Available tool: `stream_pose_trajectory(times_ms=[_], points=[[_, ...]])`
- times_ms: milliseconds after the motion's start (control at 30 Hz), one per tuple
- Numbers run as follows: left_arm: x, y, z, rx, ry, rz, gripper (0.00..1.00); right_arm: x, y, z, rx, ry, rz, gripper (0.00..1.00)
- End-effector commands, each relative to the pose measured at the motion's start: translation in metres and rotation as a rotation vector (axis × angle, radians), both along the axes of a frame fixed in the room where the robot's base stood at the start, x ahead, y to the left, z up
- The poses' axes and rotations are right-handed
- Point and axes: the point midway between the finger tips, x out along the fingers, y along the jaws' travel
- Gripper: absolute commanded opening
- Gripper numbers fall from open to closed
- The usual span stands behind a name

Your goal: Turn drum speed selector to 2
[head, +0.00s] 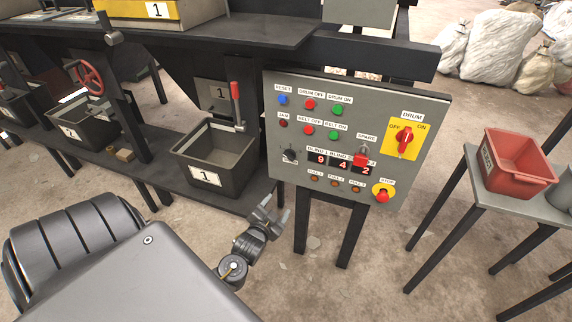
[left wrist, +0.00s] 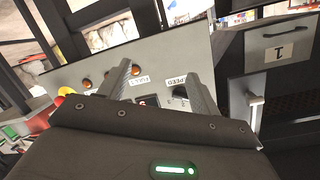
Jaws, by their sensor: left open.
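The grey control panel (head: 357,88) stands upright at centre right in the head view. The drum speed selector (head: 289,154) is a small black knob at its lower left. Its label is hard to read in the head view, and the pointer's setting cannot be made out. In the left wrist view, the black knob (left wrist: 181,92) beside the SPEED label shows upside down, close to one finger and partly hidden by it. My left gripper (head: 274,211) is open and empty, below and left of the knob in the head view. The fingers also show in the left wrist view (left wrist: 159,70).
The panel also carries coloured buttons, red digits (head: 342,163), a red padlock (head: 361,158), a yellow-backed drum switch (head: 404,141) and a stop button (head: 382,195). A black bin (head: 236,172) stands left of the panel. A red bin (head: 520,181) sits on a stand at right.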

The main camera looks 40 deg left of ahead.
Motion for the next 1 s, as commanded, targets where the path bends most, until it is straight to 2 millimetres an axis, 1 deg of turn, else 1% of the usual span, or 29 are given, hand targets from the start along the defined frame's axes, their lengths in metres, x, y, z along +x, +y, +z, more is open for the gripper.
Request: stream_pose_trajectory(times_ms=[33,100,200,233,300,400,533,800,1000], points=[[0.006,0.005,0.031,0.023,-0.068,0.008,0.64,0.0,-0.001,-0.003,-0.001,0.0,0.0,0.36],[0.009,0.01,0.065,0.046,-0.135,0.019,0.64,-0.002,-0.001,-0.004,-0.002,0.004,0.0,0.36],[0.011,0.015,0.093,0.066,-0.19,0.029,0.64,-0.007,-0.001,-0.005,-0.003,0.012,0.0,0.36],[0.011,0.015,0.098,0.069,-0.199,0.031,0.64,-0.009,-0.001,-0.005,-0.002,0.014,0.0,0.36],[0.01,0.016,0.103,0.073,-0.209,0.033,0.64,-0.012,-0.001,-0.005,-0.003,0.018,0.0,0.36],[0.012,0.016,0.103,0.073,-0.21,0.033,0.64,-0.014,-0.001,-0.005,-0.003,0.021,0.0,0.36],[0.023,0.02,0.103,0.074,-0.209,0.032,0.64,-0.014,-0.001,-0.004,-0.002,0.021,0.0,0.36],[0.07,0.036,0.103,0.074,-0.208,0.032,0.64,-0.015,0.006,-0.001,0.006,0.022,-0.001,0.36],[0.099,0.046,0.103,0.072,-0.208,0.032,0.64,-0.014,0.008,0.0,0.01,0.021,0.0,0.36]])
